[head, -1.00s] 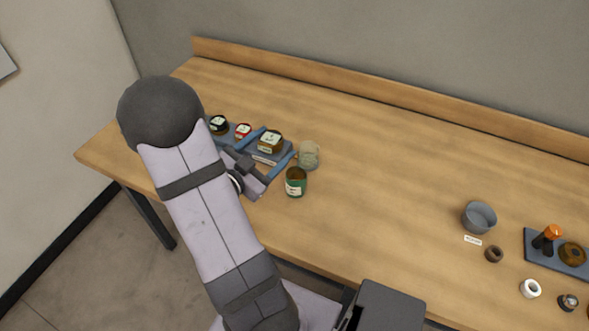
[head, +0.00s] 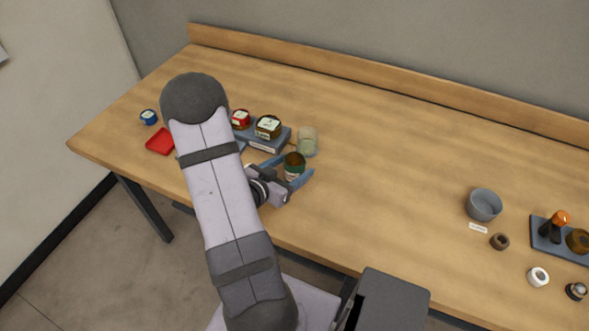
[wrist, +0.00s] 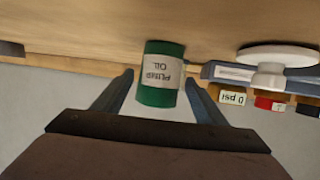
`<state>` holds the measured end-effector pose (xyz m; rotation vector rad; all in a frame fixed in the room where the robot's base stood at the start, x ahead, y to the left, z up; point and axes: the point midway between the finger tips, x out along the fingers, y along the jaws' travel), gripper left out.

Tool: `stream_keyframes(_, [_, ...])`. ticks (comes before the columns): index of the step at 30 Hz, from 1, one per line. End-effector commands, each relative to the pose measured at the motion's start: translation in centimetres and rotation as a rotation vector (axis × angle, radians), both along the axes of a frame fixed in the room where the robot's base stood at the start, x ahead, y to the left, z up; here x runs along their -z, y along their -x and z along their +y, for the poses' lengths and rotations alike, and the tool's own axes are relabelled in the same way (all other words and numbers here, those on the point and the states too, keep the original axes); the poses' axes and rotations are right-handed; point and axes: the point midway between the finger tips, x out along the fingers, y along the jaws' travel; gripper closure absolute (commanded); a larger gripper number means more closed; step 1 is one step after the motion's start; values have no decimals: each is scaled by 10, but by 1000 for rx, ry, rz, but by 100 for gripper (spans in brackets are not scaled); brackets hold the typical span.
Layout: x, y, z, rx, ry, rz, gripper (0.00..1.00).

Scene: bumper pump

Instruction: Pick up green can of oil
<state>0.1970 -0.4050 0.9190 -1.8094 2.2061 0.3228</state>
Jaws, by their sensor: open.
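The green can of oil (head: 294,167) stands on the wooden table, with a dark brown top in the head view. In the wrist view the can (wrist: 160,74) shows a pale label reading "PUMP OIL", upside down. My gripper (head: 287,172) is open, its two blue fingers on either side of the can in the head view. In the wrist view the fingers of my gripper (wrist: 158,78) flank the can with gaps on both sides. The can is not gripped.
A pale jar (head: 307,142) stands close behind the can. A blue-grey tray (head: 277,145) with small labelled containers lies to the left. A red tray (head: 160,142) is at the far left. A grey bowl (head: 484,205) stands at right; the table between is clear.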

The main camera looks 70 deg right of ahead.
Motion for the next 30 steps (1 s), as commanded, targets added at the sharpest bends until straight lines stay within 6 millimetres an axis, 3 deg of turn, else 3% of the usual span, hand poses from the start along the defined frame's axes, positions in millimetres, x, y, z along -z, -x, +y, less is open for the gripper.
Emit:
stream_keyframes(5, [1,1,-4,1,0,-1,34])
stream_keyframes(18, [20,10,-43,2,0,0,34])
stream_keyframes(27, [22,9,-46,-1,1,-1,34])
stream_keyframes(30, [22,9,-46,-1,1,-1,56])
